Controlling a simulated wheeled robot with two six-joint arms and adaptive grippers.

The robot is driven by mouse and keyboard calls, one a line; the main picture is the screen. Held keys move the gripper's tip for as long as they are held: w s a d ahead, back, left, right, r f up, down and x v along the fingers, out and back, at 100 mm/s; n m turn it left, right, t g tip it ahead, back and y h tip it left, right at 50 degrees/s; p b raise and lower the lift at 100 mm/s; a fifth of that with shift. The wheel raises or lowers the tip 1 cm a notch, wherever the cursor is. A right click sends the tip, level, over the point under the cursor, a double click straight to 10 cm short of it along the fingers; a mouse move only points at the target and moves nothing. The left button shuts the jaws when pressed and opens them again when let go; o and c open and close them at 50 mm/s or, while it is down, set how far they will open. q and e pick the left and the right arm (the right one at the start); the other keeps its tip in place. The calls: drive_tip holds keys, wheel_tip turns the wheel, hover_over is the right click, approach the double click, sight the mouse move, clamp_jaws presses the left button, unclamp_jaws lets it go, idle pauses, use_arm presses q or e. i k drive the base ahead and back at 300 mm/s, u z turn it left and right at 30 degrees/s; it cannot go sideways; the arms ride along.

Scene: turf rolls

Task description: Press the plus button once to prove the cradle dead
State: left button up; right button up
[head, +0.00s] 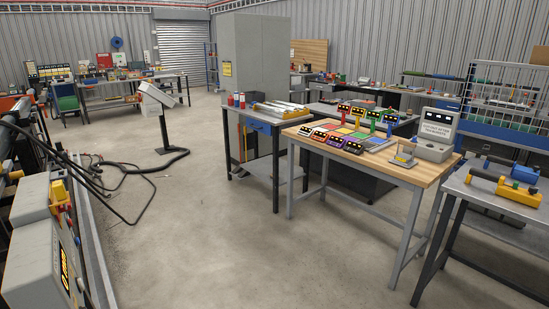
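Neither of my grippers shows in the head view. I cannot make out a plus button, and nothing in view is surely the cradle. A wooden-topped bench (410,172) at the right holds several small handheld units with dark displays, among them a red one (343,111) and a purple one (334,141). They are arranged around a patchwork of coloured squares (345,132). A grey unit (433,152) with a lettered sign (438,126) stands at the bench's right end. Any buttons on these are too small to tell apart.
A grey cabinet (42,270) with a yellow-marked dark panel is close at lower left. A grey console on a post (156,96) stands beyond, with black cables on the floor. A side table (490,195) holds yellow and blue tools. The concrete floor (200,230) between is clear.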

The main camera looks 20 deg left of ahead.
sight(80, 281)
drive_tip(key=u, duration=1)
drive_tip(key=i, duration=0.8)
drive_tip(key=u, duration=1.1)
drive_tip(key=i, duration=0.35)
drive_tip(key=u, duration=0.25)
